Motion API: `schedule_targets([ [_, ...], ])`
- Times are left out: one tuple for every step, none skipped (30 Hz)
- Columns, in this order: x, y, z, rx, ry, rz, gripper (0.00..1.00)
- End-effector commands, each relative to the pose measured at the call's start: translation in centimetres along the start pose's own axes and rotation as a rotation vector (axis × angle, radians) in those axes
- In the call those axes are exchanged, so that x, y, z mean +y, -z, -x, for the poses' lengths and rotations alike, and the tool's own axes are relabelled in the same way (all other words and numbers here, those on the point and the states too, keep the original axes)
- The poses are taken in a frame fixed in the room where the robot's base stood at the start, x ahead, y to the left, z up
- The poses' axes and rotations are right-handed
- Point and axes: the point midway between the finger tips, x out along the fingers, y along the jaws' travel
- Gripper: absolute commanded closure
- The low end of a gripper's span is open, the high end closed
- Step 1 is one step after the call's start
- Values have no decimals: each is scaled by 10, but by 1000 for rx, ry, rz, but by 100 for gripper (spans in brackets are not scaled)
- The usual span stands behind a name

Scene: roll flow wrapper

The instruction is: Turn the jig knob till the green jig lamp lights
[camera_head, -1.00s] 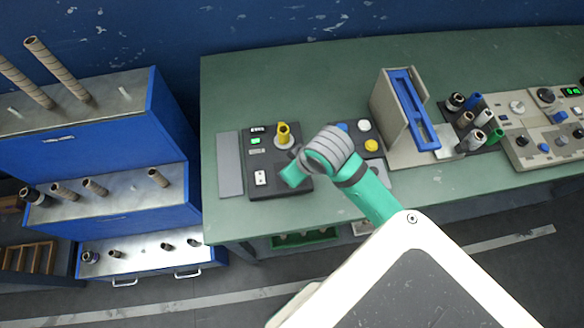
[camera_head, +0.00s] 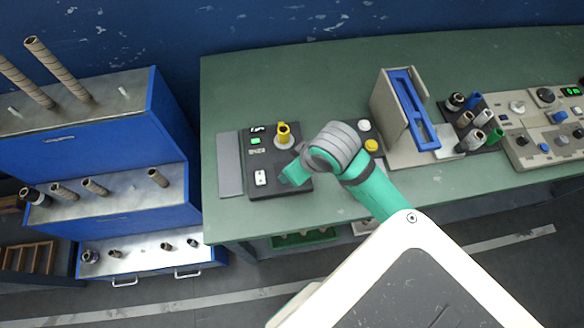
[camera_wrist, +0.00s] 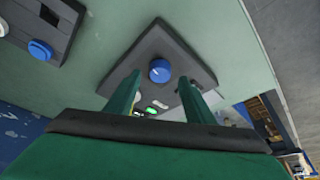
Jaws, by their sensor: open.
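A blue round knob (camera_wrist: 160,70) with a pale mark shows on a dark panel in the wrist view. My gripper (camera_wrist: 160,82) is open, its two green fingers apart, with the knob showing between and just past their tips; I cannot tell whether they touch it. A small lit green patch (camera_wrist: 160,103) shows on the panel between the fingers; I cannot tell if it is a lamp or a display. In the head view, my gripper (camera_head: 291,178) is over the right edge of the dark panel (camera_head: 275,191) and hides the knob. A green display (camera_head: 256,141) is lit there.
A grey plate (camera_head: 230,165) lies at the left. A beige stand with a blue frame (camera_head: 412,110) and several spools are to the right. The green bench (camera_head: 300,80) is clear behind.

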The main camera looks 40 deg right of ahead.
Motion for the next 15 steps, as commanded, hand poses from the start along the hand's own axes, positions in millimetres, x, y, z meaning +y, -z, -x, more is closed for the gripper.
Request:
schedule_targets([
  [1,0,11,1,-4,3,52],
  [1,0,17,1,-3,3,52],
  [1,0,26,1,-4,3,52],
  [0,0,32,2,-5,5,52],
  [1,0,38,1,-4,4,52],
  [1,0,47,1,-4,3,52],
  [0,0,53,0,-4,5,52],
  [0,0,59,1,-4,5,52],
  [1,0,62,-1,-4,3,52],
  [1,0,64,-2,-3,3,52],
  [1,0,67,-2,-2,3,52],
  [1,0,70,-1,-2,3,52],
  [1,0,72,-1,-1,3,52],
  [1,0,74,0,0,2,52],
  [1,0,76,-1,-1,1,52],
])
